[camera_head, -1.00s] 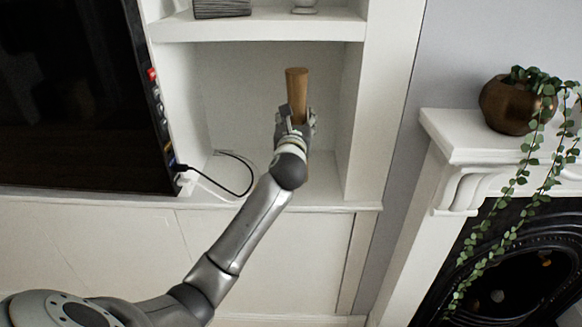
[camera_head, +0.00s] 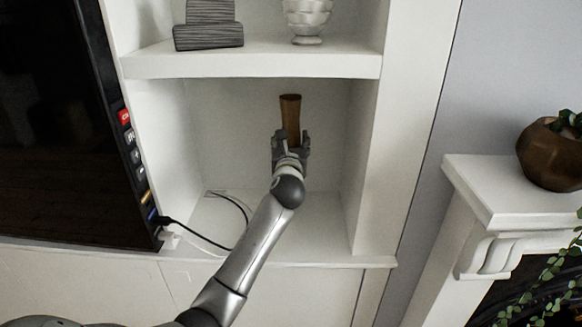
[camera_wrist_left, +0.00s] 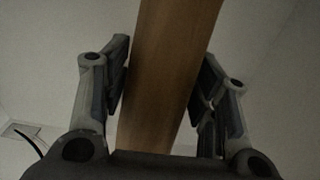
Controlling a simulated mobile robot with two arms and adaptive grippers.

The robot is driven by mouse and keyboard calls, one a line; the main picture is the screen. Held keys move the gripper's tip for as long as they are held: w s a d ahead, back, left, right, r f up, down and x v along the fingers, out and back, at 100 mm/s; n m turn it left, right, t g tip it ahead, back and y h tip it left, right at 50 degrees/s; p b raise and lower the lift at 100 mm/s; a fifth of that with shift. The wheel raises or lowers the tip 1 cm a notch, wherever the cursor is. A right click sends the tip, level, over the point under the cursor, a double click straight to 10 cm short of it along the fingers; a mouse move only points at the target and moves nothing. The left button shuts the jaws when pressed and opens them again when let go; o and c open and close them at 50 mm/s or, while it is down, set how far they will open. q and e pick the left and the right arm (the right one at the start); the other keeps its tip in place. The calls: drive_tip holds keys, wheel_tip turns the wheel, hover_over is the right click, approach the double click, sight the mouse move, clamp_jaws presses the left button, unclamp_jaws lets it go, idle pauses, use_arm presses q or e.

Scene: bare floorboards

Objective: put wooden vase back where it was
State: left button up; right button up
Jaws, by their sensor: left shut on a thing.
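The wooden vase (camera_head: 290,112) is brown and slim and stands roughly upright inside the lower white shelf compartment (camera_head: 215,140). My left gripper (camera_head: 291,143) is shut on it, and the arm reaches into the compartment from the front. In the left wrist view the vase (camera_wrist_left: 168,70) runs between the two fingers, tilted in the picture. The vase's lower part is hidden behind the gripper in the head view, so I cannot tell whether its base touches the shelf. My right gripper is not in view.
A dark screen (camera_head: 70,130) stands at the left, with a black cable (camera_head: 205,240) on the compartment floor. The shelf board above (camera_head: 250,65) holds a grey stacked object (camera_head: 208,28) and a pale ribbed vase (camera_head: 307,20). A mantel (camera_head: 500,195) with a potted plant (camera_head: 552,155) is right.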

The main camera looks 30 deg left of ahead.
use_arm(q)
wheel_tip(320, 180, down, 5)
drive_tip(key=shift+w, duration=0.1)
drive_tip(key=o, duration=1)
drive_tip(key=shift+f, duration=0.15)
drive_tip(key=o, duration=0.4)
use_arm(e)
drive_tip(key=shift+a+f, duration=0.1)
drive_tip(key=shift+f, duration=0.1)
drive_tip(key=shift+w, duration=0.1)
use_arm(q)
drive_tip(key=b+v, duration=0.1)
drive_tip(key=v, duration=1.1)
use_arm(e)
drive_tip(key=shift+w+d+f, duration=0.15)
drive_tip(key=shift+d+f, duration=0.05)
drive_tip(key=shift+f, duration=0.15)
